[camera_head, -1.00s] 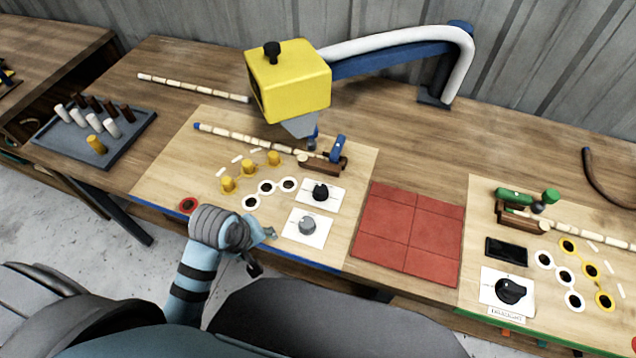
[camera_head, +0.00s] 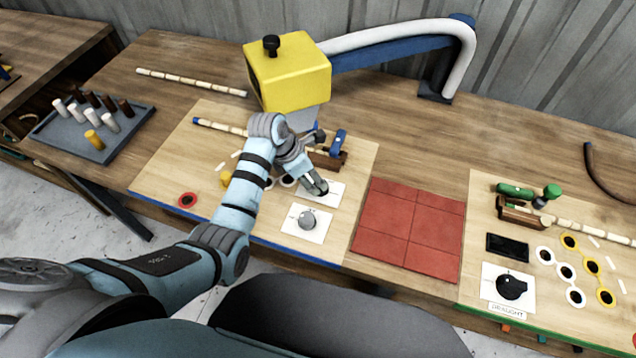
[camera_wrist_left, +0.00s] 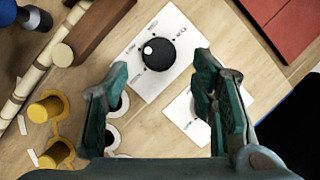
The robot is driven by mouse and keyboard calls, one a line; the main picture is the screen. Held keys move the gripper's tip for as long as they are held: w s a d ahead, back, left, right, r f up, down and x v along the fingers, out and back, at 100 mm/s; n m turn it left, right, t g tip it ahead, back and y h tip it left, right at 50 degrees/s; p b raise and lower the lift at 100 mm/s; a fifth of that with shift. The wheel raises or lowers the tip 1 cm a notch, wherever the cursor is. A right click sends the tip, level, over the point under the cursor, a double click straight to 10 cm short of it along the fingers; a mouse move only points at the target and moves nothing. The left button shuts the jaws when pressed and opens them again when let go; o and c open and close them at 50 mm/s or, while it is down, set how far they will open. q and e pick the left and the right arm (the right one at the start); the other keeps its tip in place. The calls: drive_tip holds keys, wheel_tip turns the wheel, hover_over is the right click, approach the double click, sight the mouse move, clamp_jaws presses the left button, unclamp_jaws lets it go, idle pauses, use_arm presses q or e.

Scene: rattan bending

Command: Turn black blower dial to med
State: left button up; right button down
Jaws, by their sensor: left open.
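The black dial (camera_wrist_left: 157,54) is a round knob on a white card (camera_wrist_left: 140,86) in the left wrist view. A small white mark shows at the knob's left side; the surrounding labels are too small to read. My left gripper (camera_wrist_left: 160,66) is open, with one finger on each side of the dial in that view, apparently above it. In the head view my left gripper (camera_head: 313,172) reaches over the dial's card (camera_head: 334,194) and hides most or all of the dial. My right gripper is not in view.
A grey dial (camera_head: 308,220) on another white card lies nearer the front. A yellow box (camera_head: 290,75) overhangs behind the gripper. A wooden clamp (camera_head: 328,160) holds a rattan pole nearby. Red tiles (camera_head: 408,228) lie to the right, then a larger black draught dial (camera_head: 511,286).

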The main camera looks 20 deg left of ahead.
use_arm(q)
drive_tip(key=b+x, duration=0.1)
drive_tip(key=x, duration=0.4)
drive_tip(key=shift+f, duration=0.2)
drive_tip(key=shift+r, duration=0.1)
drive_tip(key=c, duration=1.1)
drive_tip(key=shift+c, duration=0.2)
